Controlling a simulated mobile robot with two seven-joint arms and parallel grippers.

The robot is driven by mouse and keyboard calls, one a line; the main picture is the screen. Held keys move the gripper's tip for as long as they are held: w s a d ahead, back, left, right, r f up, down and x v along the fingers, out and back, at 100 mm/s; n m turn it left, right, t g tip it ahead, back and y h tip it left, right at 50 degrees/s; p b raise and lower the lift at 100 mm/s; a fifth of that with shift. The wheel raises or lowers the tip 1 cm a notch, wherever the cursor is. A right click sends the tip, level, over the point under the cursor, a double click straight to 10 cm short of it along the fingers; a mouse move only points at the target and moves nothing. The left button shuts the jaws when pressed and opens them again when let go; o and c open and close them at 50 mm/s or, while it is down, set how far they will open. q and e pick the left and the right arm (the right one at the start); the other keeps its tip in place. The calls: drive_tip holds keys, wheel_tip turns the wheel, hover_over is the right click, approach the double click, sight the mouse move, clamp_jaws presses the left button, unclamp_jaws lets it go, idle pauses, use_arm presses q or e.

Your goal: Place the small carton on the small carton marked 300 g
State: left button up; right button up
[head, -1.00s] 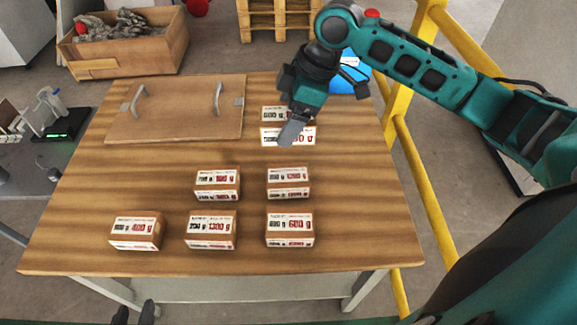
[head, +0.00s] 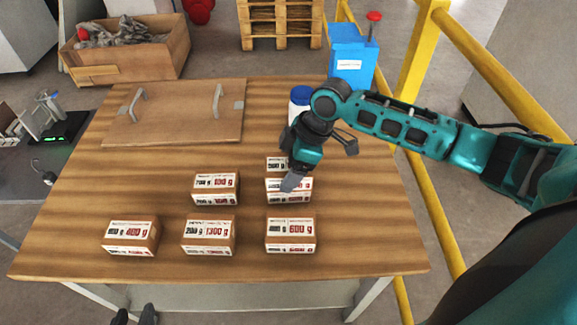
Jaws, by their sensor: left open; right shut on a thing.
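My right gripper (head: 292,183) is shut on a small carton (head: 277,163) with white labels and red print. It comes down over the carton and hides part of it. The held carton is over another small carton (head: 290,199), whose front shows just below it. I cannot tell whether the two touch. Their printed weights are too blurred to read, so I cannot confirm the 300 g mark. My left gripper (head: 135,314) shows only as two dark, spread fingertips at the bottom edge, open and empty.
Several similar cartons stand apart on the table: one to the left (head: 216,188), and a front row (head: 130,236), (head: 208,235), (head: 290,234). A wooden board with handles (head: 175,115) lies at the back left. A blue-capped white container (head: 300,101) stands behind my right arm.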

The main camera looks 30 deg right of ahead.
drive_tip(key=shift+r, duration=0.1)
drive_tip(key=o, duration=1.4)
drive_tip(key=shift+d+r+p, duration=0.15)
drive_tip(key=shift+r+p, duration=0.45)
drive_tip(key=shift+p, duration=0.05)
drive_tip(key=p+v, duration=0.5)
drive_tip(key=p, duration=0.1)
drive_tip(key=shift+s+r, duration=0.1)
drive_tip(key=shift+r, duration=0.25)
drive_tip(key=p+v, duration=0.1)
drive_tip(key=v, duration=0.2)
drive_tip(key=shift+s+d+r, duration=0.1)
drive_tip(key=shift+d+r, duration=0.2)
drive_tip(key=shift+d, duration=0.05)
drive_tip(key=shift+s+d+r, duration=0.1)
drive_tip(key=shift+d+r, duration=0.1)
drive_tip(key=shift+r, duration=0.4)
